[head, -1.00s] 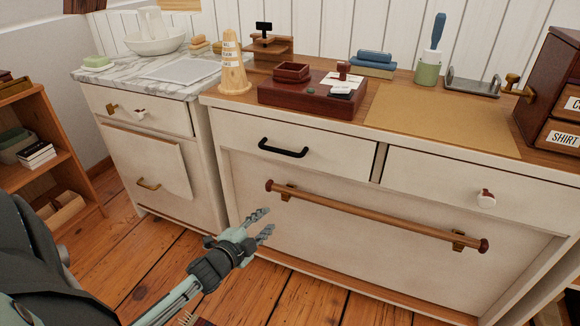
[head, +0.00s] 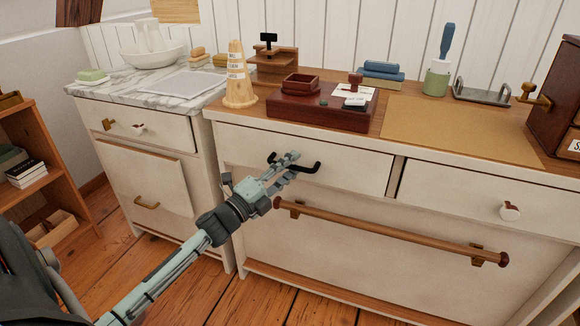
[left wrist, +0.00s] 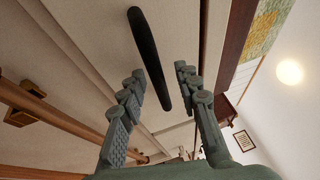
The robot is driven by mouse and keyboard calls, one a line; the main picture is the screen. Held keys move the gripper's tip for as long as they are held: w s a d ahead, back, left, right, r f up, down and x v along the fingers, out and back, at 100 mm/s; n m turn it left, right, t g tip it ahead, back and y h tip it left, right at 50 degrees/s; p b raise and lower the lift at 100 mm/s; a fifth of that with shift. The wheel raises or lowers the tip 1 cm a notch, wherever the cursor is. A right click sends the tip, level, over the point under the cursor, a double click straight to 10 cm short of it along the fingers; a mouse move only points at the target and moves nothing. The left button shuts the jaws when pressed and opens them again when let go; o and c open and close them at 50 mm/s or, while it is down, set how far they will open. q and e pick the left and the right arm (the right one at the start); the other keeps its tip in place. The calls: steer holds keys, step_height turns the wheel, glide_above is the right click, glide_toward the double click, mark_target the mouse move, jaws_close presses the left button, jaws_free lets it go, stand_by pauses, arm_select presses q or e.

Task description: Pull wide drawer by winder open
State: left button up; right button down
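The cream drawer (head: 348,165) with a black bar handle (head: 313,169) is at the upper left of the wide dresser. Its front looks shut. My left gripper (head: 289,165) is at this handle and covers its middle; the handle's ends show. In the left wrist view, the fingers of my left gripper (left wrist: 160,82) are open, and the black handle (left wrist: 148,55) runs between them in the picture. I cannot tell whether they touch it. A larger front below (head: 330,252) carries a long wooden rail (head: 390,232). My right gripper is not in view.
A drawer with a white knob (head: 510,211) is to the right. A marble-topped cabinet (head: 150,155) stands left. The rail lies just below my gripper.

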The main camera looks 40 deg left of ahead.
arm_select(q)
jaws_close()
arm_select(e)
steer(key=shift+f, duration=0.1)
arm_select(q)
steer(key=shift+s, duration=0.1)
stand_by(0.4)
